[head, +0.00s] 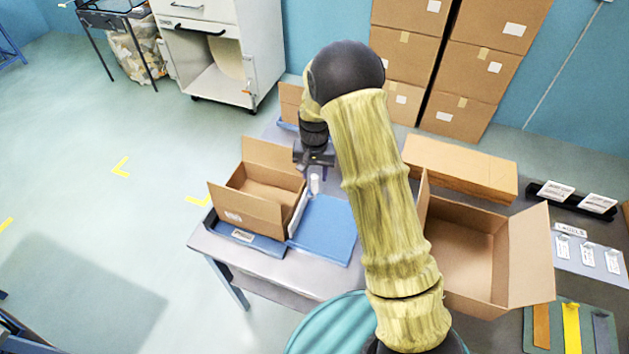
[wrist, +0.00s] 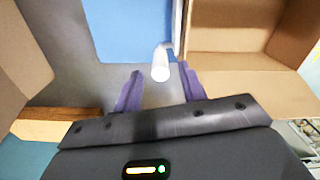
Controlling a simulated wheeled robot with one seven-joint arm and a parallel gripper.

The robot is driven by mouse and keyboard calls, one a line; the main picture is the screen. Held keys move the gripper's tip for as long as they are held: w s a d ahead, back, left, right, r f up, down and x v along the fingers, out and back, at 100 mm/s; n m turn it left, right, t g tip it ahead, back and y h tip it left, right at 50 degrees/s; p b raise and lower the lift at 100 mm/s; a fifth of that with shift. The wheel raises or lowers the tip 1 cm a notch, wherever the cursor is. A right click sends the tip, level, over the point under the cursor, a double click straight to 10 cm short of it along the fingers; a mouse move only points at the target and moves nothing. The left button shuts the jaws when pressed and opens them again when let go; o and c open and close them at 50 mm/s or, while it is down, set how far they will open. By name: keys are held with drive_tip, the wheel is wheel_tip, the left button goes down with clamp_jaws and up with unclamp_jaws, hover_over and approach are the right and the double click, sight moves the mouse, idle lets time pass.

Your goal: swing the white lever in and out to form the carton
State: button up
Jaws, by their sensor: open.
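The white lever (head: 314,184) is a short upright white post just right of the small open carton (head: 250,208). In the wrist view the white lever (wrist: 160,66) shows just ahead of the gap between my fingers. My gripper (head: 316,168) is over the table at the carton's far right corner. In the wrist view my gripper (wrist: 158,88) is open, its purple fingers apart with nothing held between them. The carton (wrist: 230,42) is on the right there, flaps up. It sits in a blue forming tray (head: 262,245). My arm hides part of the table.
A blue mat (head: 325,232) lies flat right of the carton. Stacked boxes (head: 405,50) stand against the wall. The floor at left is clear.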

wheel_tip(320, 180, down, 5)
drive_tip(key=shift+f+p, duration=0.15)
drive_tip(key=shift+p, duration=0.35)
clamp_jaws()
